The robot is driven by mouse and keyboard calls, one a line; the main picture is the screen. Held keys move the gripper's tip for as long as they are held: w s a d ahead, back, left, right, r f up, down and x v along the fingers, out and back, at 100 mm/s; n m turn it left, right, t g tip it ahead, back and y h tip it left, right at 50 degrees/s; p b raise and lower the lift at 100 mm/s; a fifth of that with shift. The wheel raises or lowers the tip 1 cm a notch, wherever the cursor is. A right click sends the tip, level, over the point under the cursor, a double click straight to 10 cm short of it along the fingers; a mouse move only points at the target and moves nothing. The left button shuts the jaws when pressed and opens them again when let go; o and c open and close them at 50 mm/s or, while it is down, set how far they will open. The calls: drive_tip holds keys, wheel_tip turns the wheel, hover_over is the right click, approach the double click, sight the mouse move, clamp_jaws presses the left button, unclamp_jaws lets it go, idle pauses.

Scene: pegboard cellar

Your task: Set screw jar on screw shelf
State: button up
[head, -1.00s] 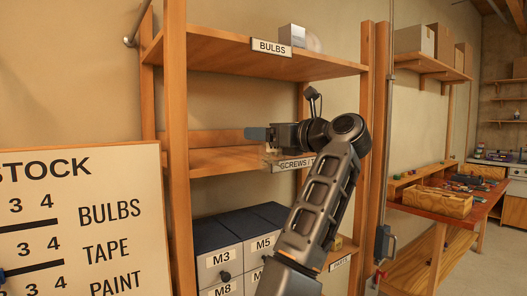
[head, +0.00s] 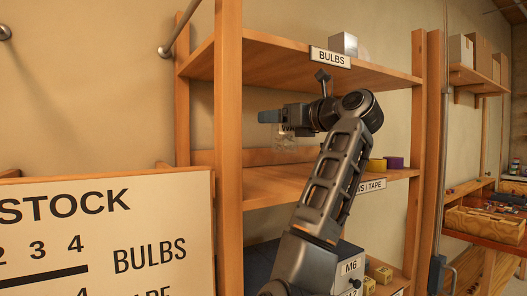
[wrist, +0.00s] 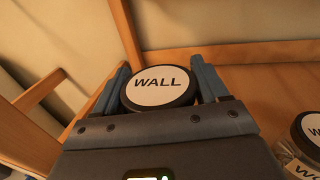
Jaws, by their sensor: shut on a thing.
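My gripper (head: 270,117) is shut on a screw jar whose round lid (wrist: 160,88) reads WALL. The clear glass of the held jar (head: 285,143) shows faintly below the fingers in the head view. The fingers grip either side of the lid. The screw shelf (head: 262,190) is the middle board, with a SCREWS / TAPE label (head: 368,187) partly hidden by my arm. The jar is above the level of this board, apart from it, and below the BULBS shelf.
Yellow (head: 376,165) and purple (head: 395,162) tape rolls sit at the right of the screw shelf. The BULBS shelf (head: 280,60) hangs overhead. A wooden post (head: 228,150) bounds the left side. The stock board (head: 110,215) stands at front left. The shelf's left part looks clear.

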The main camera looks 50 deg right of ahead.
sight(296, 153)
drive_tip(key=shift+w+a+f+p, duration=0.25)
drive_tip(key=shift+w+a+f, duration=0.2)
drive_tip(key=shift+a+f, duration=0.65)
drive_tip(key=shift+w+a+f+p, duration=0.35)
drive_tip(key=shift+a+f, duration=0.35)
drive_tip(key=shift+f, duration=0.7)
drive_tip(key=shift+w+a+f+p, duration=0.15)
drive_tip(key=shift+w+a+f, duration=0.35)
drive_tip(key=shift+a+f, duration=0.6)
drive_tip(key=shift+d+f, duration=0.2)
drive_tip(key=shift+f, duration=0.05)
drive_tip(key=o, duration=1.3)
drive_tip(key=shift+o, duration=0.2)
drive_tip(key=s, duration=0.4)
drive_tip(key=s+b, duration=0.1)
drive_tip(key=s, duration=0.3)
drive_tip(key=s+a+b, duration=0.1)
drive_tip(key=s, duration=0.3)
